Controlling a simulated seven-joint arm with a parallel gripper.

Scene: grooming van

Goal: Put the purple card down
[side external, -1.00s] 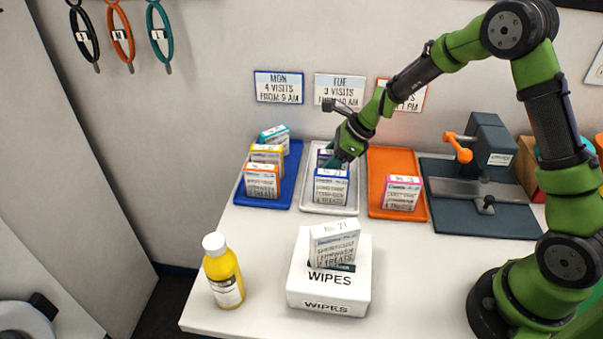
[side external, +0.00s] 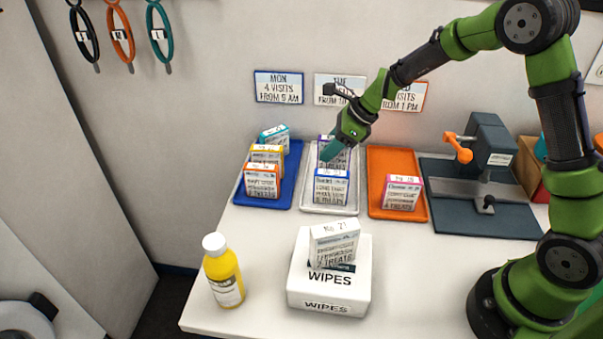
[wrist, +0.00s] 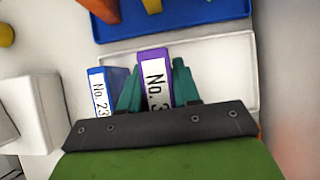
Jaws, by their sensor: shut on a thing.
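The purple card (wrist: 154,57), a box with a purple edge and a white number label, is between the teal fingers of my gripper (wrist: 157,72) in the wrist view. In the side view my gripper (side external: 333,150) holds the purple card (side external: 341,161) upright over the back part of the white tray (side external: 320,209). Its lower part is hidden behind the blue card (side external: 331,188), so I cannot tell whether it touches the tray. The blue card stands at the tray's front and shows beside my fingers in the wrist view (wrist: 97,75).
The blue tray (side external: 283,203) at left holds orange, yellow and teal cards. The orange tray (side external: 388,157) at right holds a pink card (side external: 402,194). A wipes box (side external: 327,302) with a card on it and a yellow bottle (side external: 223,272) stand in front.

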